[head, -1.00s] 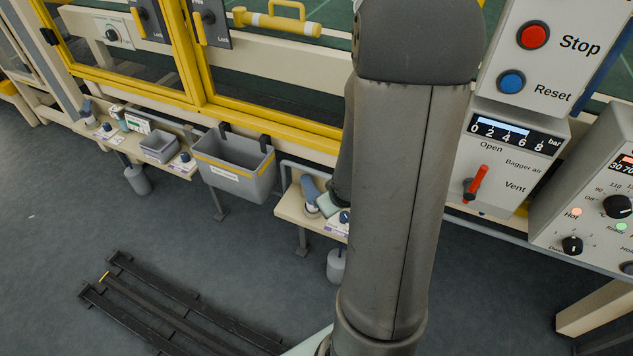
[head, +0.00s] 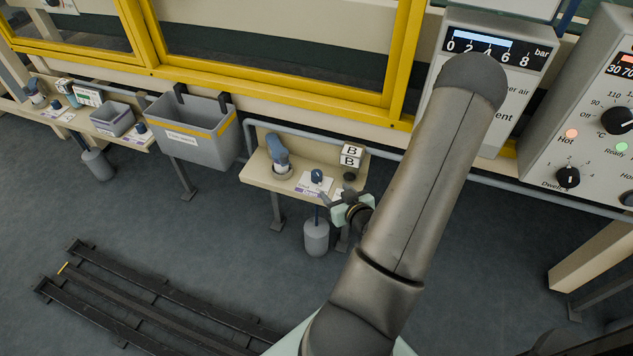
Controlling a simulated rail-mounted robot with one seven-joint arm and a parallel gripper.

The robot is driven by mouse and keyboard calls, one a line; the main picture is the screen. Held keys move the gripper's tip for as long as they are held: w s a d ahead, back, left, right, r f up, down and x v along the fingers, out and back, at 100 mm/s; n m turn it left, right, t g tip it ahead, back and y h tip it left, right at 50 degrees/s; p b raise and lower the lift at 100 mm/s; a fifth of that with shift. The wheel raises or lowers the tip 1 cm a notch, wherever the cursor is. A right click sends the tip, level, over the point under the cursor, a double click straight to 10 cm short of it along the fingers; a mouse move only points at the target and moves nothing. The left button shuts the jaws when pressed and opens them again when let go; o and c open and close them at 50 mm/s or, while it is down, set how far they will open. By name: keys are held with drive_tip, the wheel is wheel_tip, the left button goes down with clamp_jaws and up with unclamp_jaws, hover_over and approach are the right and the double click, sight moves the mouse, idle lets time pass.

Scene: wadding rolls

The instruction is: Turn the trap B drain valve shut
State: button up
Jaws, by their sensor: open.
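The trap B station is a small cream shelf (head: 262,176) with white blocks marked B (head: 351,155) at its right. A small blue valve knob (head: 317,176) stands near the shelf's front edge by a white label card. A grey cylindrical pot (head: 316,236) hangs below it. The knob's exact angle is too small to tell. My gripper (head: 335,197) is open at the shelf's front right corner, just right of and slightly below the knob in the picture. It appears apart from the knob and partly covers the shelf corner.
A blue-grey fitting (head: 278,156) stands on the shelf left of the knob. A grey bin (head: 205,140) hangs to the left. A similar station (head: 70,115) lies farther left. A control box with a pressure gauge (head: 490,55) is at upper right. Black floor rails (head: 140,305) lie below.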

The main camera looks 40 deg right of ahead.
sight(319, 176)
drive_tip(key=b+x, duration=0.3)
drive_tip(key=x, duration=1.1)
drive_tip(key=shift+w+f, duration=0.1)
drive_tip(key=c, duration=1)
